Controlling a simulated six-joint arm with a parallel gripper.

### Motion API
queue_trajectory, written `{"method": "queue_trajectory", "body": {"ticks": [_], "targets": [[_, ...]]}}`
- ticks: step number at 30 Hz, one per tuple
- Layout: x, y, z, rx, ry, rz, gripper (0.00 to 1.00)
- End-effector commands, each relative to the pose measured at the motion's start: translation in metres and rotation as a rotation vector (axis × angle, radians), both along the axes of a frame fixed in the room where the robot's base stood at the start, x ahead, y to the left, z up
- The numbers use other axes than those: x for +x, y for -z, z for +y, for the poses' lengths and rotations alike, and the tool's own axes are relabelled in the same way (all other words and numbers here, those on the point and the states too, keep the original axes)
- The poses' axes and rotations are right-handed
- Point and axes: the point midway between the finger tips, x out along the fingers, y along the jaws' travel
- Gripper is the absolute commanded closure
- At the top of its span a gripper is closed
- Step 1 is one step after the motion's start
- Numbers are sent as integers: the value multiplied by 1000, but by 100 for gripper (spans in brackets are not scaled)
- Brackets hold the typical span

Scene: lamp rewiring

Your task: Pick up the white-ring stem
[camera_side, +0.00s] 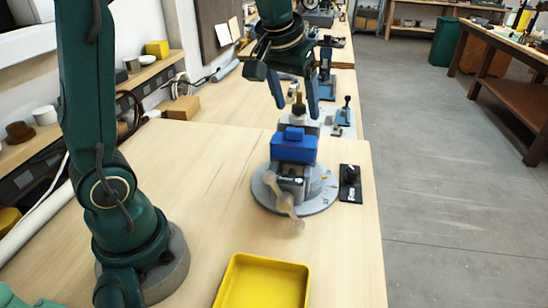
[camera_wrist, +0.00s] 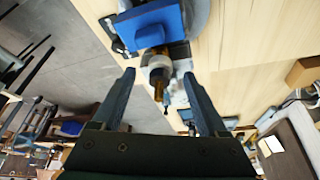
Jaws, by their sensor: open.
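My gripper (camera_side: 297,111) is open, its two dark blue fingers pointing down behind the blue block in the side view. A small brass-coloured stem (camera_side: 299,107) shows between the fingers there. In the wrist view, a stem with a pale ring (camera_wrist: 157,62) lies between the open fingertips of my gripper (camera_wrist: 158,75), with a gap on each side. Its lower end looks amber. I cannot tell from the side view whether its ring is white.
A blue block (camera_side: 293,149) sits on a grey round base (camera_side: 262,198) with a translucent lever (camera_side: 284,198) in front. A yellow tray (camera_side: 262,284) lies nearer.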

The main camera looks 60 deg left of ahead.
Motion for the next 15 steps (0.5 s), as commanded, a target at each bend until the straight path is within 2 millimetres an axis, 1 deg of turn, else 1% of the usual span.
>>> {"method": "queue_trajectory", "body": {"ticks": [1, 3, 6, 14, 15], "targets": [[2, 6, 1, -1, 0, 4, 24], [4, 12, 2, 0, 0, 3, 24], [6, 17, 3, 0, 0, 1, 24], [7, 18, 3, 0, 0, -1, 24], [7, 18, 3, 0, 1, -1, 35]]}}
